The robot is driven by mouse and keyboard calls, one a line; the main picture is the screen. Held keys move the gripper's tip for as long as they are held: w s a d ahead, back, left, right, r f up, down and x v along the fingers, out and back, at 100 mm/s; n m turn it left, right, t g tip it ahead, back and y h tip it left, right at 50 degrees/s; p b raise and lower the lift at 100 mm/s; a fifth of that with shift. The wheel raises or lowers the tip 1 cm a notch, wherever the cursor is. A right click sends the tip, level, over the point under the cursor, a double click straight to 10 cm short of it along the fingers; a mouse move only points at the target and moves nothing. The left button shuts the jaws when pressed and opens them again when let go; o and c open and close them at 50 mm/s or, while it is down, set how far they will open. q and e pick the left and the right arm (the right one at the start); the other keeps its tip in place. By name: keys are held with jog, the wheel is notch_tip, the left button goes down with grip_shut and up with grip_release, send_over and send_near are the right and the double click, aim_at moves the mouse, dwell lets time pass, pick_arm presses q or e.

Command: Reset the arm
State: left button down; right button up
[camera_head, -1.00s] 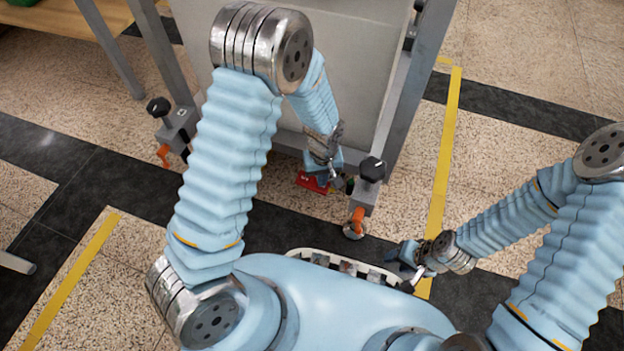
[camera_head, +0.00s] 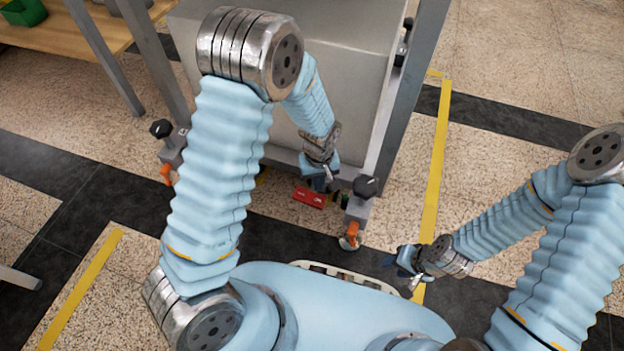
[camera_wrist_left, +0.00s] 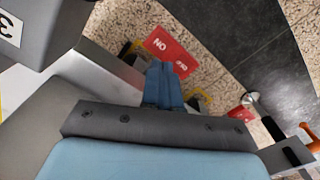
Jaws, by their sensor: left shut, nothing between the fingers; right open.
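My left arm comes in from the left and reaches down beside the front of a grey machine frame. My left gripper (camera_head: 324,180) is shut and empty, low near the frame's bottom rail and close to a red tag. The left wrist view shows its blue fingers (camera_wrist_left: 164,85) together with nothing between them. My right gripper (camera_head: 404,262) is at the lower right, over the floor beside the yellow line. It is small in the head view and its fingers look apart.
The grey cabinet (camera_head: 300,60) has leg clamps with black knobs (camera_head: 366,187) and orange levers (camera_head: 352,232). A red tag (camera_head: 310,197) is near its base; it also shows in the left wrist view (camera_wrist_left: 172,50). A wooden table (camera_head: 85,35) holds a green bin (camera_head: 24,11). Floor at right is clear.

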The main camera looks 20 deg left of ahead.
pick_arm(q)
jog(key=s+r+m+h+p, duration=0.1)
jog(key=s+m+h+p, duration=0.1)
jog(key=s+p, duration=0.3)
jog(key=s+d+r+m+h+p, duration=0.1)
jog(key=s+h+p, duration=0.1)
jog(key=s+p, duration=0.4)
jog(key=s, duration=0.3)
jog(key=shift+s+d+r+m+t+p, duration=0.3)
jog(key=shift+r+m+t, duration=0.1)
